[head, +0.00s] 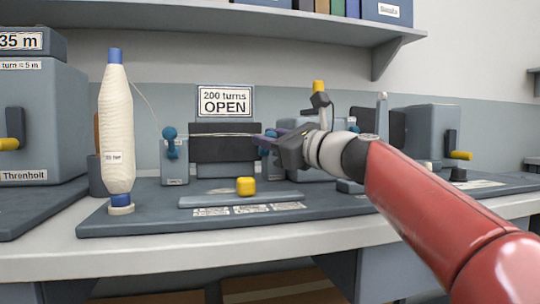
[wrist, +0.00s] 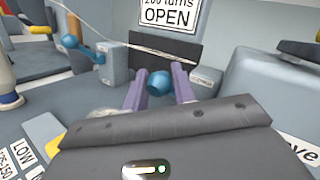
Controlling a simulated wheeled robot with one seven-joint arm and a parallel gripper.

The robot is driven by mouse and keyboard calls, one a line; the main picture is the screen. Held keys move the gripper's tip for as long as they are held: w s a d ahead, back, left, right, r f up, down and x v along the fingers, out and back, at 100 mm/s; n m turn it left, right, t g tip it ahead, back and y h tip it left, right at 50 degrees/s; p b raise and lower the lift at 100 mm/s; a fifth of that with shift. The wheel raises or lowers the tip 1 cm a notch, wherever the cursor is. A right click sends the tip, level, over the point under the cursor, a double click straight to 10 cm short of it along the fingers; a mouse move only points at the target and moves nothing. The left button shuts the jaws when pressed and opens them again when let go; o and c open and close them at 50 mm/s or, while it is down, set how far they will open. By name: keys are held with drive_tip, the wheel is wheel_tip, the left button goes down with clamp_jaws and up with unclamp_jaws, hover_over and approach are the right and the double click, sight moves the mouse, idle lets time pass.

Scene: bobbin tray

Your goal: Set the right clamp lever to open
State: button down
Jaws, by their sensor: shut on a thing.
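The right clamp lever is blue with a round knob (wrist: 159,84), which shows between my two purple fingers in the wrist view. In the head view the lever (head: 265,147) is partly hidden behind my gripper (head: 273,136). My gripper (wrist: 160,78) is shut on this lever. The right clamp's grey block (wrist: 201,82) is just beyond the fingers. The left clamp lever (head: 170,142), also blue, stands apart on its own grey block (head: 174,168); it also shows in the wrist view (wrist: 85,48).
A sign reading "200 turns OPEN" (head: 225,101) stands above a dark panel (head: 225,150). A pale thread runs across between the clamps. A white thread cone (head: 117,130) stands at left. A yellow knob (head: 245,186) sits on the front bar. A shelf (head: 250,20) hangs above.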

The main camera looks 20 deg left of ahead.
drive_tip(key=shift+s+f+n+y+b, duration=0.1)
drive_tip(key=shift+f+n+y+b, duration=0.35)
drive_tip(key=shift+b, duration=0.6)
drive_tip(key=shift+f+b, duration=0.1)
drive_tip(key=shift+b, duration=0.2)
drive_tip(key=shift+d, duration=0.1)
drive_tip(key=shift+r, duration=0.2)
drive_tip(key=c, duration=1.2)
unclamp_jaws()
drive_tip(key=shift+o, duration=0.2)
drive_tip(key=b+v, duration=0.1)
drive_tip(key=v, duration=0.6)
drive_tip(key=shift+s+d+f+b, duration=0.2)
drive_tip(key=shift+d+b, duration=0.1)
drive_tip(key=shift+b, duration=0.1)
